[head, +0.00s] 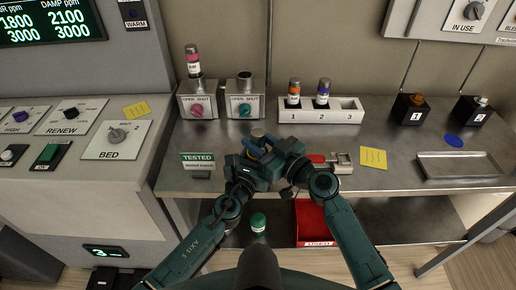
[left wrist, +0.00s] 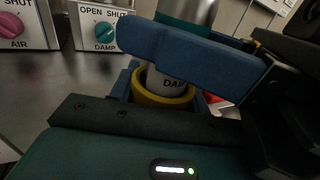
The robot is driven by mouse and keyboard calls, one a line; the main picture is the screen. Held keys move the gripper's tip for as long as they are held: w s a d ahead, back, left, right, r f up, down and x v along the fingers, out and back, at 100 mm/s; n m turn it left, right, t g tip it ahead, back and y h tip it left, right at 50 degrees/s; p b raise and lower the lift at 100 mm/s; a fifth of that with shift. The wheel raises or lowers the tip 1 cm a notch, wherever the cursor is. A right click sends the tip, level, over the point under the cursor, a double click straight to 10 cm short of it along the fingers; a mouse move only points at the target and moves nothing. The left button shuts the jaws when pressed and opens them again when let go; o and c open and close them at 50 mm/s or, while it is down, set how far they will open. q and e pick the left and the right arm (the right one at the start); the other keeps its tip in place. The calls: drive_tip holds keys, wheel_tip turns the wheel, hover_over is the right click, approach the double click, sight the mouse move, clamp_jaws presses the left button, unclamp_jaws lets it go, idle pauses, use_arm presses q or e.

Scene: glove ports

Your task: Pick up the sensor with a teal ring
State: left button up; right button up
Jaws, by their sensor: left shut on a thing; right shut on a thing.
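The sensor with a teal ring stands upright between my grippers, its teal band (left wrist: 188,38) and partly hidden "DAM" label showing in the left wrist view. The sensor's lower end is inside a yellow-rimmed cup (left wrist: 163,92). My left gripper (head: 251,158) is shut on that cup, with blue fingers on both sides. Whether the sensor touches the cup's bottom is hidden.
Behind are a port with a pink knob (head: 196,112) bearing a pink-ringed sensor, and an empty-looking port with a teal knob (head: 245,112). A white rack (head: 345,117) holds two sensors. A red-handled tool (head: 338,165) lies close right. A red "USED" bin (head: 312,225) is below.

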wheel_tip(320, 180, up, 10)
drive_tip(key=shift+r, duration=0.1)
idle(0.4)
use_arm(q)
drive_tip(key=o, duration=1.1)
drive_tip(key=shift+c, duration=0.2)
